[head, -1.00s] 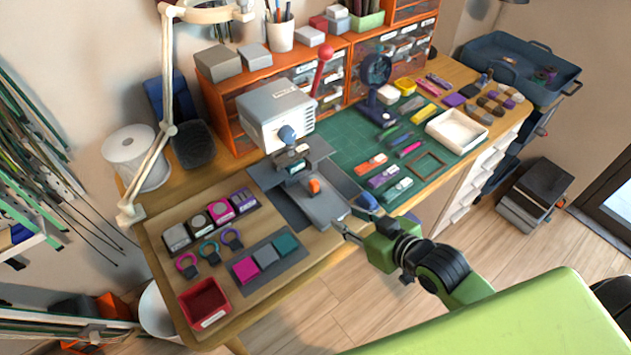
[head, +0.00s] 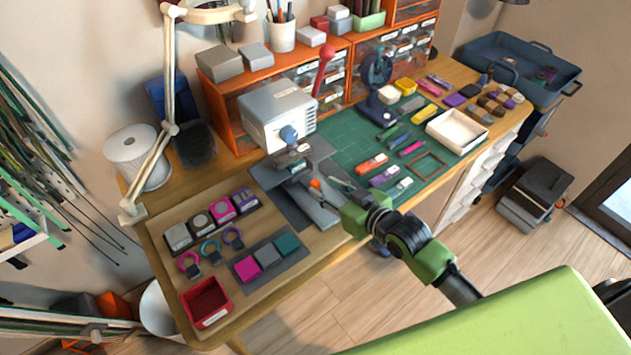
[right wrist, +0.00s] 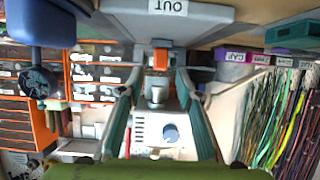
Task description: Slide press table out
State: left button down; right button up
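The press (head: 276,112) is a light grey box with a blue knob and a red-ball lever, standing at mid-bench. Its grey press table (head: 322,214) reaches toward the front edge and bears an orange tab (head: 315,184). In the right wrist view, the table (right wrist: 215,14) is marked OUT, upside down, and the tab (right wrist: 160,58) appears between the fingertips. My right gripper (head: 325,192) is open, its fingertips close to the tab; I cannot tell whether they touch it. It also shows open in the right wrist view (right wrist: 157,82). My left gripper is not in view.
A green cutting mat (head: 350,138) with tools and a white tray (head: 456,130) lies to the right. A wooden board with stamps, rings and a red bin (head: 206,303) is to the left. A lamp arm (head: 168,90) stands at the left.

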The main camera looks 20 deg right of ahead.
aim_at(318, 184)
jog(key=shift+x, duration=2.65)
grip_shut()
jog(key=shift+s, duration=0.1)
